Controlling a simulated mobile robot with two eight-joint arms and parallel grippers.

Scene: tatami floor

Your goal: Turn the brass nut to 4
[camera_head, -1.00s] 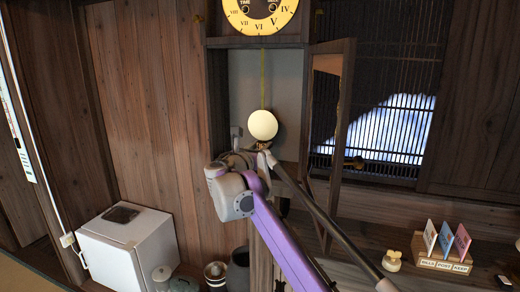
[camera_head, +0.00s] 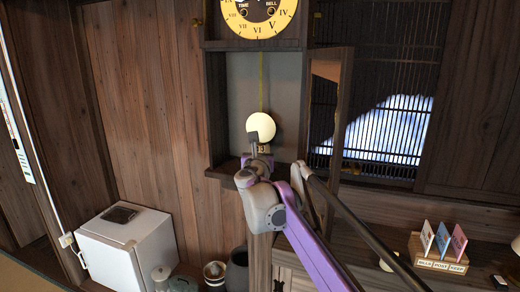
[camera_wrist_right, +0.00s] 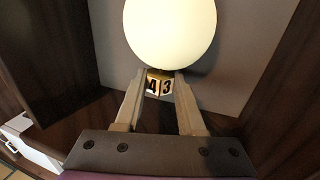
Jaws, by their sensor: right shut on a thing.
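The brass nut (camera_wrist_right: 159,84) sits right under the pale round pendulum bob (camera_wrist_right: 171,32) in the right wrist view. It has number faces: the 4 shows on its left face and the 3 on its right face, with the edge between them towards the camera. My right gripper (camera_wrist_right: 162,90) is shut on the nut, one finger on each side. In the head view the bob (camera_head: 262,126) hangs in the open clock case, partly covered by my right gripper (camera_head: 260,150). My left gripper is not in view.
The clock case (camera_head: 213,110) has walls close on both sides, and its door (camera_head: 335,120) stands open on the right. The clock dial (camera_head: 259,27) is above. A white box (camera_head: 125,250) stands lower left; a letter holder (camera_head: 438,262) stands lower right.

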